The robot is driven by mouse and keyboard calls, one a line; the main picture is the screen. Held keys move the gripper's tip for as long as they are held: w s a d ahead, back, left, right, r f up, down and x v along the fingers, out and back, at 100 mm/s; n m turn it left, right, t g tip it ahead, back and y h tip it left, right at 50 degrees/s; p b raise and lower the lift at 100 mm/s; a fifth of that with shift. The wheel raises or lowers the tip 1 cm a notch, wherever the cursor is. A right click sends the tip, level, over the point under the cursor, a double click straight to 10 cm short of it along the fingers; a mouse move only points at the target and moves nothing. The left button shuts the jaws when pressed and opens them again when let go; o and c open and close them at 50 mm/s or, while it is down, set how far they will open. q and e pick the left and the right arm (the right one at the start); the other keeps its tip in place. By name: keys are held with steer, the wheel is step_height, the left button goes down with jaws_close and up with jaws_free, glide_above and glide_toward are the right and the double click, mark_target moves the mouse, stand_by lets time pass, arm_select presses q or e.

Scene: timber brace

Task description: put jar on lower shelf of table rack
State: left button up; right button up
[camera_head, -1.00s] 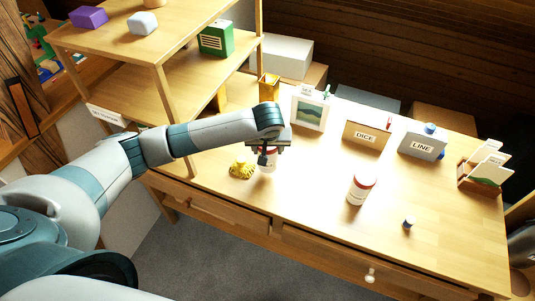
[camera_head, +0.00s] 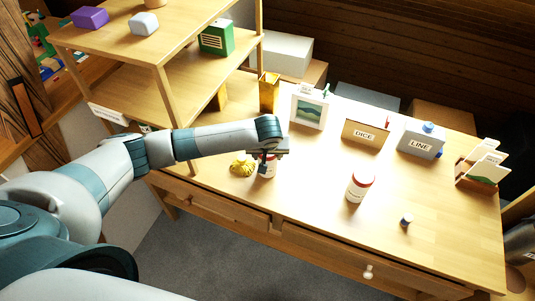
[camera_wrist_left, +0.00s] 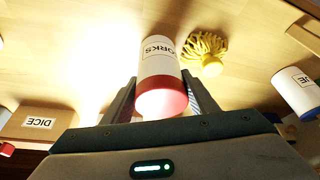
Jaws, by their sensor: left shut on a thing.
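My left gripper (camera_head: 266,160) is shut on a white jar with a red lid (camera_head: 266,170), over the left part of the table. In the left wrist view the jar (camera_wrist_left: 160,75) sits between the two fingers, its red lid towards the camera and part of a label reading "ORKS" showing. I cannot tell whether its base touches the tabletop. The wooden rack stands at the left end; its lower shelf (camera_head: 150,88) is partly hidden by a post and the shelf above. A second white jar with a red lid (camera_head: 360,186) stands upright mid-table. My right gripper is not in view.
A yellow tasselled thing (camera_head: 241,168) lies just left of the held jar. A green box (camera_head: 216,37) stands on the rack. A picture frame (camera_head: 309,110), DICE box (camera_head: 365,134) and LINE box (camera_head: 421,145) line the back. The table's front right is mostly clear.

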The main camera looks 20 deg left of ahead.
arm_select(q)
steer(key=shift+f, duration=0.1)
steer(key=o, duration=1.4)
steer(key=shift+o, duration=0.2)
steer(key=b+v, duration=0.2)
steer(key=v, duration=1)
